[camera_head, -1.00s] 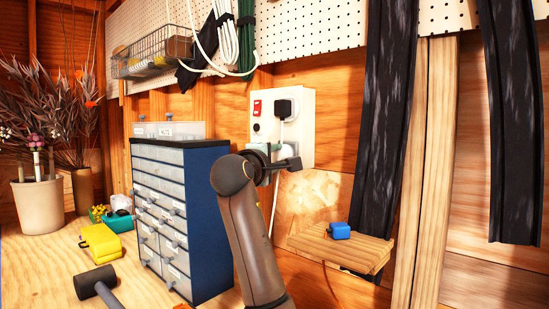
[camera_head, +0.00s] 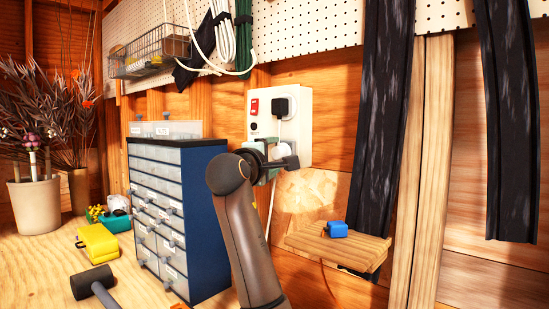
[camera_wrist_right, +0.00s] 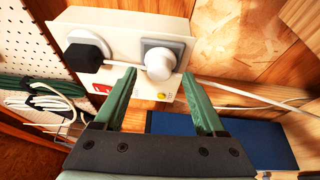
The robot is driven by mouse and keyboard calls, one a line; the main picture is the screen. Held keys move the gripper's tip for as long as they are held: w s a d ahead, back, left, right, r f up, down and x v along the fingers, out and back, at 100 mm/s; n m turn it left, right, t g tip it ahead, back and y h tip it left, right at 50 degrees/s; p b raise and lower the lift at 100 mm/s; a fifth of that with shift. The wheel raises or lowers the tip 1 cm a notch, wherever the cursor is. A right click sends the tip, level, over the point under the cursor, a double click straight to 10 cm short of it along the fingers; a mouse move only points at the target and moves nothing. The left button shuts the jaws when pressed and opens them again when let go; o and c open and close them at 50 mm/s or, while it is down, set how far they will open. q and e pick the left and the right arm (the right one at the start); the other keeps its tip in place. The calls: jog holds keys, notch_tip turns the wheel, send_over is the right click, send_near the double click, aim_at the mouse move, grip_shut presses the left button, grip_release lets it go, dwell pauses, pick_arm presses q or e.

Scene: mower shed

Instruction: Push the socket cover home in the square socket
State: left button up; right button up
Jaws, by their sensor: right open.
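A white socket panel (camera_head: 304,135) hangs on the wood wall. In the right wrist view, the socket cover (camera_wrist_right: 159,64), a white knob-like piece, stands at the grey square socket (camera_wrist_right: 178,46). I cannot tell whether it is fully seated. My right gripper (camera_wrist_right: 159,75) is open, its two green fingers apart, with the cover in line with the space between the fingertips. In the head view, my right gripper (camera_head: 273,152) is at the panel's lower part, and my arm and gripper hide much of the square socket. My left gripper is not in view.
A black plug (camera_head: 281,107) sits in the other socket, above my gripper, with a red switch (camera_head: 254,107) beside it. A blue drawer cabinet (camera_head: 205,225) stands left of my arm. A wooden shelf (camera_head: 345,250) with a blue block (camera_head: 337,229) juts out at right.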

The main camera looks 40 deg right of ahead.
jog(key=b+v, duration=0.2)
jog(key=v, duration=0.9)
jog(key=shift+a+b, duration=0.15)
jog(key=shift+b, duration=0.2)
jog(key=shift+f, duration=0.1)
